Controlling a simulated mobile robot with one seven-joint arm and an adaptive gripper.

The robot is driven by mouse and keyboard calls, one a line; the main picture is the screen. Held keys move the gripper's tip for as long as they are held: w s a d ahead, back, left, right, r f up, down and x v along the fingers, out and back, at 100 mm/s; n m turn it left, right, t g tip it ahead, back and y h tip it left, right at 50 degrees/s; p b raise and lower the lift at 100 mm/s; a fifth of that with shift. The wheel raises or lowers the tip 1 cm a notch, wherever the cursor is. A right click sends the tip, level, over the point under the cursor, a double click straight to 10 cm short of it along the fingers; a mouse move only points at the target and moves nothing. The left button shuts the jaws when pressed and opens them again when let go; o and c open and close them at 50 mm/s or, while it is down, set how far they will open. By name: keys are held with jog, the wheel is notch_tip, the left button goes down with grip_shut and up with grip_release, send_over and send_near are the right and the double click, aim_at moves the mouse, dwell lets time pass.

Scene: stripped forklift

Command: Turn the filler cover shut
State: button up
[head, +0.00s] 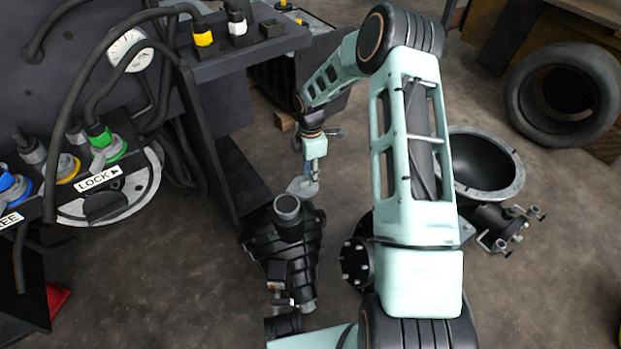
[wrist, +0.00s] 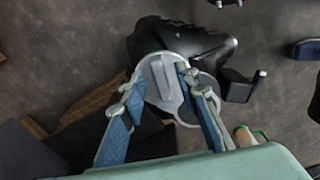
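The filler cover (head: 303,188) is a flat grey piece just behind the upright grey filler neck (head: 287,205) on a black housing (head: 290,245) in the head view. In the wrist view, the cover (wrist: 160,72) is a pale disc with a raised straight tab. A rounder grey rim, apparently the neck (wrist: 207,86), shows to its right, partly hidden by my right finger. My gripper (head: 311,168) is over the cover. In the wrist view its blue-padded fingers (wrist: 160,85) are apart on either side of the tab. I cannot tell whether either finger touches it.
A dark panel with hoses, coloured connectors and a LOCK label (head: 98,181) stands at the left. A black bowl with a grey rim (head: 483,163) and a tyre (head: 563,95) lie at the right. A wooden block (head: 285,121) lies behind my gripper. Some floor is clear.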

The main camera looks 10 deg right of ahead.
jog(key=shift+f, duration=0.55)
grip_shut()
